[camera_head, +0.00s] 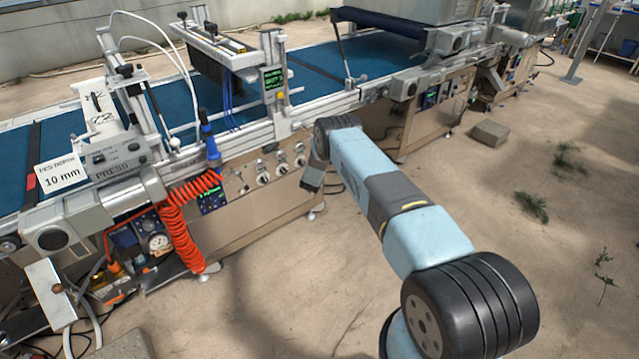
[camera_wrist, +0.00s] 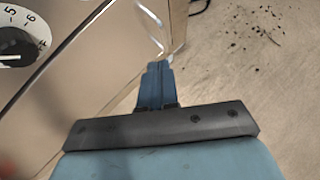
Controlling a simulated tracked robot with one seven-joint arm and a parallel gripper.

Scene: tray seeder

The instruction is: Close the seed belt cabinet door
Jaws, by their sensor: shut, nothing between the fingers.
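The tan cabinet front (camera_head: 245,187) runs under the blue belt in the head view, with a row of knobs on it. In the head view my gripper (camera_head: 312,177) is small and dark beside the cabinet's right end.
A numbered dial (camera_wrist: 18,45) sits on the tan front at the wrist view's left. A coiled orange hose (camera_head: 180,225) hangs at the machine's left. A second tan cabinet (camera_head: 425,125) stands beyond my arm.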

